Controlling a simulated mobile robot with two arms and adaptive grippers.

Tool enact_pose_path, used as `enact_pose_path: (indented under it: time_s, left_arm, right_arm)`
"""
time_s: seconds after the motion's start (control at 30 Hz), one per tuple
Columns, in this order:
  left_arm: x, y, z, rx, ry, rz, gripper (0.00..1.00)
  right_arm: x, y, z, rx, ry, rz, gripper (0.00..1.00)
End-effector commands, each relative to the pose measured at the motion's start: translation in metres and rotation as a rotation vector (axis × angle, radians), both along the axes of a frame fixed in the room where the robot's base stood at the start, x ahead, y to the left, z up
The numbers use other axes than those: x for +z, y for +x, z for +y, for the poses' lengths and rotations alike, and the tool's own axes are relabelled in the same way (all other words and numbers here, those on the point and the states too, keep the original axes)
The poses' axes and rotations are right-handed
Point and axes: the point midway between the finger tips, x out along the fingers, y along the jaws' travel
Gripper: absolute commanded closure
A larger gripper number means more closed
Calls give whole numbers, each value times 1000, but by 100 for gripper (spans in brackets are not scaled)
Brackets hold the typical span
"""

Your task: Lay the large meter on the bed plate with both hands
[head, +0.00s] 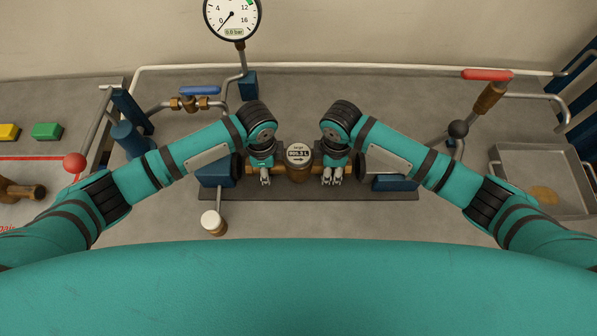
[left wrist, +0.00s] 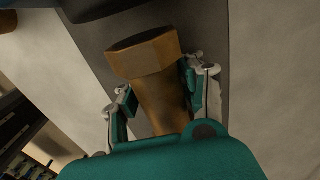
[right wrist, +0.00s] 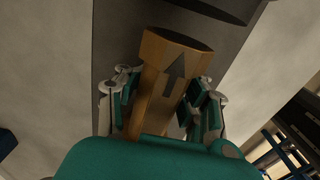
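The large meter (head: 300,154) has a round dial and a brass body. It is at the middle of the dark bed plate (head: 300,194), between two blue blocks; I cannot tell whether it touches the plate. My left gripper (head: 265,180) is over its left brass end, which shows in the left wrist view (left wrist: 155,65), with a finger on each side and a thin gap at one finger. My right gripper (head: 332,179) straddles the right end, marked with an arrow in the right wrist view (right wrist: 165,75), with a gap beside one finger. Both look open.
A pressure gauge (head: 232,18) stands behind the plate. A blue-handled valve (head: 190,103) is at back left, a red-handled lever (head: 487,82) at back right. A metal tray (head: 510,153) lies right. A white-topped knob (head: 213,222) stands near the plate's front left.

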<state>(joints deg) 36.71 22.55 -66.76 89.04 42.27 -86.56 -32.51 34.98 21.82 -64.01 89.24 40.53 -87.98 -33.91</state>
Motion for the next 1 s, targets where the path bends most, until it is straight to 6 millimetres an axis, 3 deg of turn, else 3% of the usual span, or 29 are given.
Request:
enact_pose_path:
  time_s: [0.13,0.67,1.0]
  left_arm:
    - [0,0,1,1,1,0,54]
    - [2,0,1,1,2,0,54]
    - [50,1,1,0,0,-4,54]
  right_arm:
    - [0,0,-1,0,-2,1,54]
    - [-2,-1,-1,-1,-4,3,54]
    - [-2,-1,-2,-1,-5,4,54]
